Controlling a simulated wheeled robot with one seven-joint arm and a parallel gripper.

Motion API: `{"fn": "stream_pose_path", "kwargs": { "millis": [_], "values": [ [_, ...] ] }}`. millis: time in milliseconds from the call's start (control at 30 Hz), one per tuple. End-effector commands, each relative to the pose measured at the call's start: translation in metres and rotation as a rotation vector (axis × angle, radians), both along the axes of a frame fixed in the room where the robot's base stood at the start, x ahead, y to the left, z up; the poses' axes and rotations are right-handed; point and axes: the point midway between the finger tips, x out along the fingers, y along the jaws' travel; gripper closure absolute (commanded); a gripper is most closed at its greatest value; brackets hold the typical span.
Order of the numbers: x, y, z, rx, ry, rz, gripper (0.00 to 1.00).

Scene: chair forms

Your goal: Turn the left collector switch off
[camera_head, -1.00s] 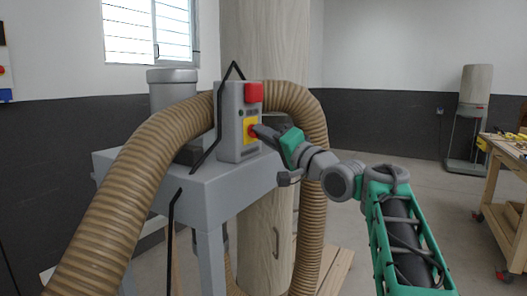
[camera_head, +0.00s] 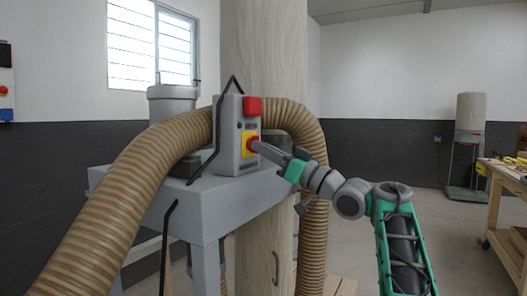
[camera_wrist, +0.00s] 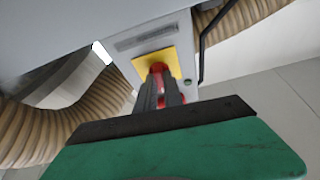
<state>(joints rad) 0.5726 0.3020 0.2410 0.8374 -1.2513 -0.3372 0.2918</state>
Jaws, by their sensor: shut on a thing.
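The collector switch is a red knob (camera_head: 253,144) on a yellow plate (camera_head: 247,136), on the front of a grey switch box (camera_head: 229,157). My gripper (camera_head: 258,147) reaches in from the right with its fingertips at the knob. In the wrist view the fingers (camera_wrist: 160,86) are close together on the red knob (camera_wrist: 158,69), in front of the yellow plate (camera_wrist: 167,64). The fingers hide part of the knob, so I cannot read its position.
A red block (camera_head: 252,106) sits at the box's upper right. A ribbed tan hose (camera_head: 125,190) arches around the box, above a grey stand (camera_head: 205,210). A wooden workbench (camera_head: 508,225) stands at the far right. Open floor lies between.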

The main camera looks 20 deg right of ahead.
Motion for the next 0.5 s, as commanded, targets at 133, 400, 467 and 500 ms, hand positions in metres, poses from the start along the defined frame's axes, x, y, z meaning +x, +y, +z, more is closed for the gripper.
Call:
{"fn": "stream_pose_path", "kwargs": {
  "millis": [133, 400, 467, 500],
  "values": [
    [0.0008, -0.0009, 0.0, -0.041, -0.041, 0.0, 1.0],
    [0.0007, -0.0006, 0.0001, -0.074, -0.074, 0.0, 1.0],
    [0.0007, -0.0006, 0.0001, -0.075, -0.075, 0.0, 1.0],
    [0.0007, -0.0006, 0.0001, -0.075, -0.075, 0.0, 1.0]
  ]
}}
